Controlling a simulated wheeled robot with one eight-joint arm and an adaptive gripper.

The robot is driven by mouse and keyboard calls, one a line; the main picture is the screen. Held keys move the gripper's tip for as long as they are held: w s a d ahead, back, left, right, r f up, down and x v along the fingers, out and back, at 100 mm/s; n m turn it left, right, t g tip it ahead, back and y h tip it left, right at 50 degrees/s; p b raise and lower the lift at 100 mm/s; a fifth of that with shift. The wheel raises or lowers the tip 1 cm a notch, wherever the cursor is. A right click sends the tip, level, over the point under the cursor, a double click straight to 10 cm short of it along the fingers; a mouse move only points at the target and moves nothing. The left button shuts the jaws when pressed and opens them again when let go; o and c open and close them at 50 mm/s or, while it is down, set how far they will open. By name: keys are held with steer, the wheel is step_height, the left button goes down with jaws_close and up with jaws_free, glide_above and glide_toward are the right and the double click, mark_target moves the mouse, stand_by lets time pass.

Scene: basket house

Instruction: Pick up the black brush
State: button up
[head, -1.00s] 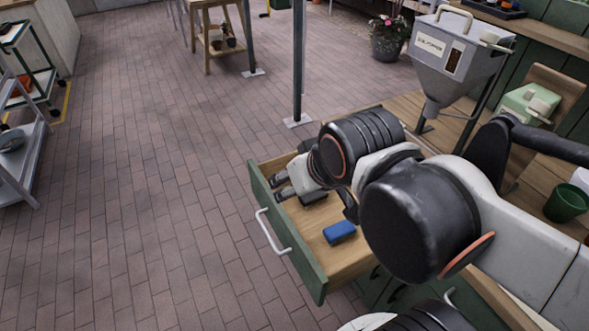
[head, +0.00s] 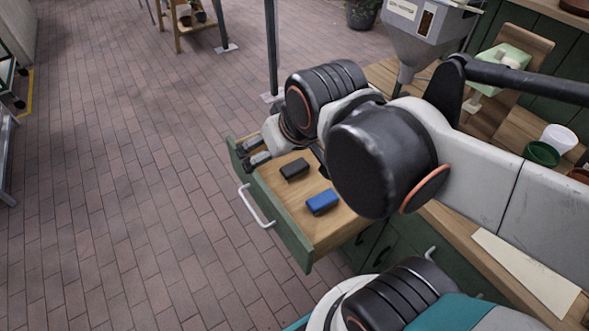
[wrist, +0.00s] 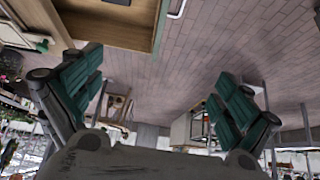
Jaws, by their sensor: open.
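The black brush, seen as a small dark block (head: 294,169), lies in the open green drawer (head: 282,226). It is fully visible in the head view, behind and left of a blue block (head: 322,201). My gripper (head: 254,152) is at the drawer's far left corner, left of the dark block and apart from it in the picture. Its height over the drawer is hard to tell. In the wrist view the gripper (wrist: 160,78) is open and empty, its teal finger pads wide apart. No brush shows between them; the drawer (wrist: 108,22) shows at the top edge.
The blue block sits close to the dark one on the wooden drawer floor. The counter to the right holds a grey hopper (head: 428,35), a green pot (head: 541,154) and a white cup (head: 559,137). The brick floor (head: 130,220) left of the drawer is clear.

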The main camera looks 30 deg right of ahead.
steer(key=w+d+f+g, duration=0.2)
steer(key=w+d, duration=0.2)
steer(key=w, duration=0.5)
steer(key=g+p, duration=0.1)
steer(key=g, duration=0.2)
glide_above(295, 166)
steer(key=s, duration=0.1)
step_height(295, 166, down, 19)
steer(key=f+b, duration=0.1)
steer(key=f, duration=0.2)
steer(key=f+b, duration=0.1)
steer(key=f, duration=0.2)
steer(key=f+b, duration=0.1)
steer(key=f, duration=0.2)
steer(key=shift+w+a+f, duration=0.25)
steer(key=shift+w+f, duration=0.05)
steer(key=shift+w, duration=0.05)
step_height(295, 166, down, 5)
steer(key=b, duration=0.3)
steer(key=shift+w+d+f, duration=0.1)
steer(key=shift+d, duration=0.05)
steer(key=c, duration=1.1)
step_height(295, 166, up, 20)
steer(key=p, duration=0.7)
steer(key=shift+p, duration=0.4)
